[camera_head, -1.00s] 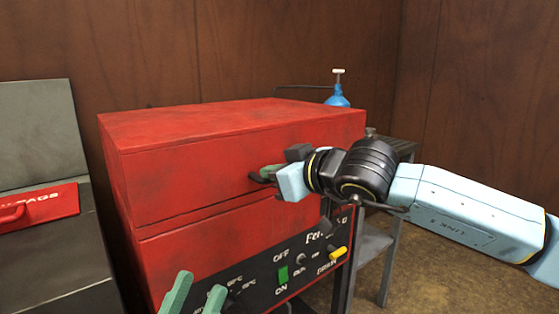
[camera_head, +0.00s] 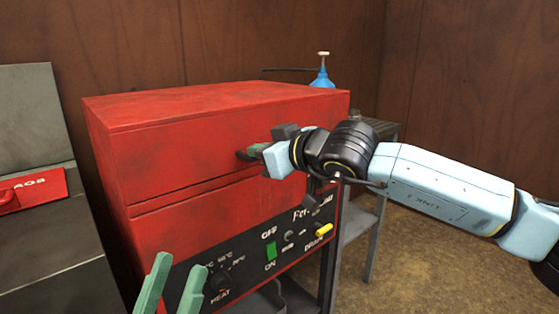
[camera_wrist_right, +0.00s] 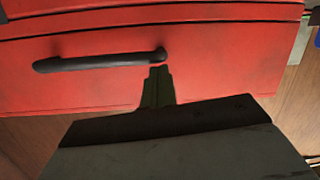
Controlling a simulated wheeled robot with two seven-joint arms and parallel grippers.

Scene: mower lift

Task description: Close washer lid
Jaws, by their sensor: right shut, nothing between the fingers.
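The red washer (camera_head: 165,240) stands in the middle of the head view. Its lid (camera_head: 210,110) is the upper red part and looks down on the body, with a thin dark seam along the front. The black handle (camera_wrist_right: 100,62) runs along the lid front in the right wrist view. My right gripper (camera_head: 253,152) is at the handle in the head view. In the wrist view its shut, empty fingers (camera_wrist_right: 158,72) are just below the handle's right end; contact is unclear. My left gripper (camera_head: 181,264) is open and empty, low before the control panel.
The control panel (camera_head: 270,250) has a green switch and a yellow knob. A grey cabinet with a red box (camera_head: 35,190) stands at left. A blue bottle (camera_head: 322,78) is behind the washer, and a metal stand (camera_head: 362,225) is at right. Open floor lies front right.

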